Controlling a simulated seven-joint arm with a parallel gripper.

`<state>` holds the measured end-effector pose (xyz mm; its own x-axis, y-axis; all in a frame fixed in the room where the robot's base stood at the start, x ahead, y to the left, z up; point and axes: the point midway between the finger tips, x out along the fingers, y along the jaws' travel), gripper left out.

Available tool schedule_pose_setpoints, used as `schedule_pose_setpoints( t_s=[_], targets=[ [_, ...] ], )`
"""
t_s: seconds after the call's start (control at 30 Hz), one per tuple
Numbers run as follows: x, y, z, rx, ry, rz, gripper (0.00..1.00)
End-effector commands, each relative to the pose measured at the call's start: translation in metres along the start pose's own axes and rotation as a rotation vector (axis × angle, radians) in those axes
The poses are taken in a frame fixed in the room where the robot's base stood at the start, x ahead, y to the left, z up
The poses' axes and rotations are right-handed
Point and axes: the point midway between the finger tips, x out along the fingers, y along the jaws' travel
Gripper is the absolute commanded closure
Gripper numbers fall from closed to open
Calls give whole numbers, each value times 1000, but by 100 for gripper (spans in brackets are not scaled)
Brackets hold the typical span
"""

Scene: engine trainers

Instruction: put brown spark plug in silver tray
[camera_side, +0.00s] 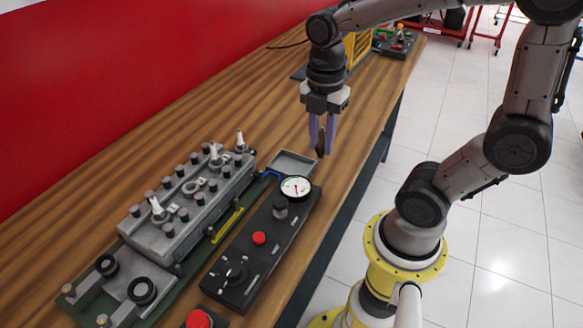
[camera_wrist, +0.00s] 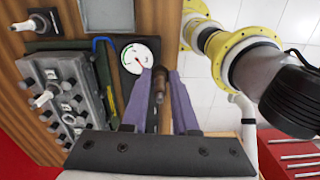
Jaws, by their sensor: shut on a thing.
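My gripper (camera_side: 322,136) has purple fingers and points down over the right part of the wooden table. It is shut on the brown spark plug (camera_side: 321,144), a small dark part between the fingers. The plug (camera_wrist: 159,86) also shows between the fingers (camera_wrist: 158,88) in the wrist view. The silver tray (camera_side: 291,163) is a shallow grey rectangle behind the gauge. In the side view my gripper is just right of the tray and appears above table height. In the wrist view the tray (camera_wrist: 108,14) is at the top, left of the plug, and looks empty.
A round white gauge (camera_side: 296,187) stands on a black control panel (camera_side: 250,252) close to the tray. A grey engine block (camera_side: 187,208) with white spark plugs is at the left. A blue hose (camera_side: 272,174) runs beside the tray. Bare wood lies behind the tray.

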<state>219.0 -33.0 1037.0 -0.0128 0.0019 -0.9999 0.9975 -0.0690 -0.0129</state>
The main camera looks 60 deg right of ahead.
Motion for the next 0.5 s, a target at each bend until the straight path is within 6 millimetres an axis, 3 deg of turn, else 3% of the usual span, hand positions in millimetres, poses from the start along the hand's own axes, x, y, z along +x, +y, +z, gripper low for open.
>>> schedule_pose_setpoints(
  t_s=[0.1, 0.27, 0.37, 0.5],
  targets=[
    [7, -18, 17, 89, 2, -2, 100],
    [7, -25, 28, 150, 0, 11, 100],
    [9, -19, 33, 163, 0, 11, 100],
    [20, 6, 39, 164, 1, 8, 100]
  ],
)
